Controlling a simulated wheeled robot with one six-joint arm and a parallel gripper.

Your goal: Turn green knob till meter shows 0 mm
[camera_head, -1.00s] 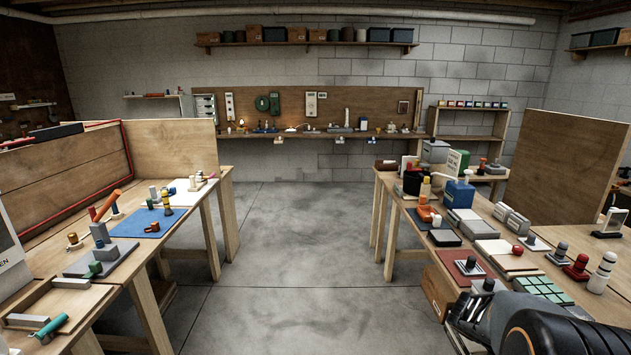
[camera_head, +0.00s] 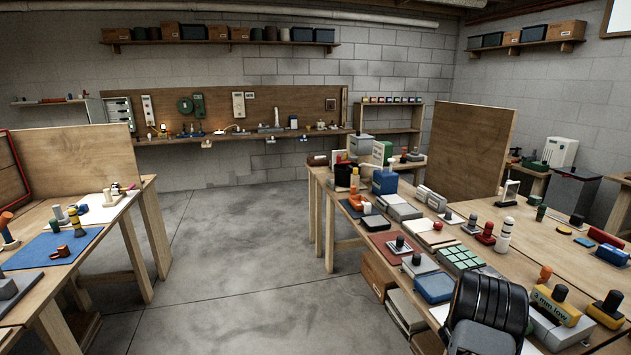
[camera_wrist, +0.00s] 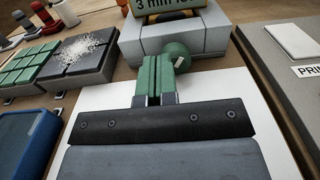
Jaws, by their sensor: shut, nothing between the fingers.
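A round green knob (camera_wrist: 177,54) sticks out of the front of a grey box (camera_wrist: 215,40) in the wrist view. The meter (camera_wrist: 165,4) on top of that box has a yellow frame and is cut off by the picture's edge. In the head view the meter (camera_head: 557,304) reads "3 mm low", and its grey box (camera_head: 572,335) stands at the front right of the right bench. My gripper (camera_wrist: 153,62) is shut and empty, its green fingertips just in front of the knob and slightly left of it. Whether they touch it is unclear. In the head view my arm hides the knob.
A white sheet lies under my gripper. A grey board with a white plate (camera_wrist: 290,40) lies to the right. A yellow-and-black block (camera_head: 606,308) stands right of the meter.

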